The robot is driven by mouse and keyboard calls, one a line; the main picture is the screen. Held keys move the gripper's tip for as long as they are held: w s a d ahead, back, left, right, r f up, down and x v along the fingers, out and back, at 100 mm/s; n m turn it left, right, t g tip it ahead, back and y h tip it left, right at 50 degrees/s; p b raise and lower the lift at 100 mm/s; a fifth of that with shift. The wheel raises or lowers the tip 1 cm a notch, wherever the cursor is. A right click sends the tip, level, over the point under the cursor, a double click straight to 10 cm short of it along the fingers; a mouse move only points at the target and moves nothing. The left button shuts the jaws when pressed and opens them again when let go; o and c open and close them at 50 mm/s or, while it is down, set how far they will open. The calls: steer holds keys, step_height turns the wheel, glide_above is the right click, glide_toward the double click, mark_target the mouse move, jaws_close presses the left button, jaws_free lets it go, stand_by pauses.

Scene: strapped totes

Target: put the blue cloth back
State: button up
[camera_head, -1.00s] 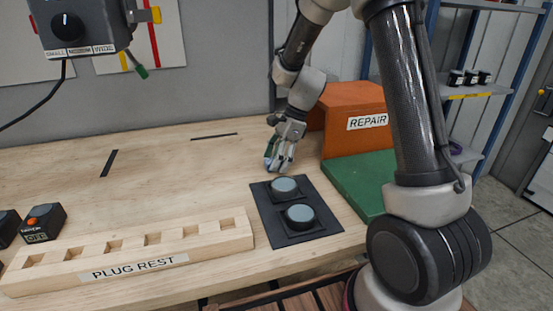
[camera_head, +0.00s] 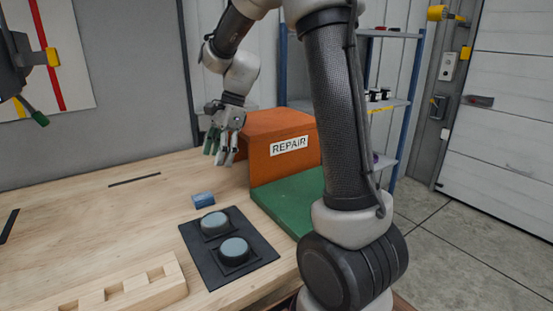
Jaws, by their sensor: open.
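The blue cloth (camera_head: 203,200) is a small folded block on the wooden bench, just behind the black pad with two round grey-blue discs. My gripper (camera_head: 222,155) is above and behind the cloth, a little to its right, with its fingers pointing down. It is open, apart from the cloth, and nothing shows between its fingers. No marked place for the cloth can be made out.
The black pad (camera_head: 262,252) lies in front of the cloth. An orange box labelled REPAIR (camera_head: 262,164) and a green mat (camera_head: 275,206) stand to the right. A wooden plug rest (camera_head: 150,290) is at front left.

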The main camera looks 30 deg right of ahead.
steer(key=s+d+r+n+t+h, duration=0.1)
steer(key=s+d+r+n, duration=0.1)
steer(key=s+n, duration=0.3)
steer(key=s+d+r+n+t+h, duration=0.1)
steer(key=s+d+n, duration=0.3)
steer(key=s, duration=0.8)
steer(key=s+d+r+n+t+h, duration=0.2)
steer(key=s+d+r+n, duration=0.1)
steer(key=s+n, duration=0.5)
steer(key=shift+s, duration=0.35)
